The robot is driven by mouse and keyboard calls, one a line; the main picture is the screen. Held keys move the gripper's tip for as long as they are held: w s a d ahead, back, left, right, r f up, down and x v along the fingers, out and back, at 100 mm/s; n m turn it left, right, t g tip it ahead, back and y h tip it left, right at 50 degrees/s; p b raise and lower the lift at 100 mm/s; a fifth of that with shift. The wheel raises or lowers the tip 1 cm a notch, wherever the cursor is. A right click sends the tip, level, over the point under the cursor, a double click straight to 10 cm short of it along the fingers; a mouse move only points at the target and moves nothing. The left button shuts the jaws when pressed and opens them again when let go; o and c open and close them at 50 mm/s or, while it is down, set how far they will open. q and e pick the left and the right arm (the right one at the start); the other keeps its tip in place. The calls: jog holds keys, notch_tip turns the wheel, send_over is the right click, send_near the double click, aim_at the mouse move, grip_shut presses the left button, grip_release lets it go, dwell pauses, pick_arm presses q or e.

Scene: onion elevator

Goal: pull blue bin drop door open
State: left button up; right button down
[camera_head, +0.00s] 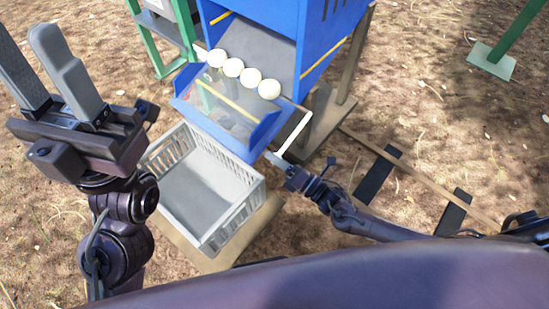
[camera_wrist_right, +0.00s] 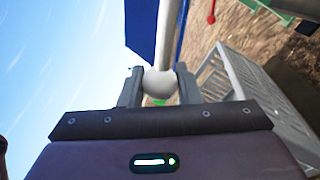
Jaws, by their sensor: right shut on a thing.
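The blue bin (camera_head: 264,12) stands at the top centre of the head view. Its drop door (camera_head: 222,108), a clear panel with blue edges and a yellow strip, slopes down toward the crate. Several white onions (camera_head: 233,67) sit in a row at the door's upper edge. A white bar (camera_head: 294,132) is at the door's right side. My right gripper (camera_head: 277,160) is shut on the bar's lower end; in the right wrist view the rounded white end (camera_wrist_right: 159,82) sits between the fingers. My left gripper (camera_head: 42,85) is raised at the left, open and empty.
A grey slatted crate (camera_head: 235,212) stands below the door, empty as far as I see. Wooden beams with dark plates (camera_head: 376,175) lie on the ground at right. Green stands (camera_head: 487,62) are at the top right and top left. Bare soil surrounds these.

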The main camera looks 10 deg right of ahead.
jog(key=shift+w+d+f+n+b, duration=0.3)
jog(key=shift+f+n, duration=0.1)
jog(key=shift+n, duration=0.1)
jog(key=shift+a, duration=0.1)
jog(key=c, duration=1.1)
grip_release()
jog(key=shift+s, duration=0.1)
jog(key=shift+f, duration=0.1)
jog(key=p+v, duration=0.1)
jog(key=v, duration=0.6)
jog(key=shift+s+d, duration=0.3)
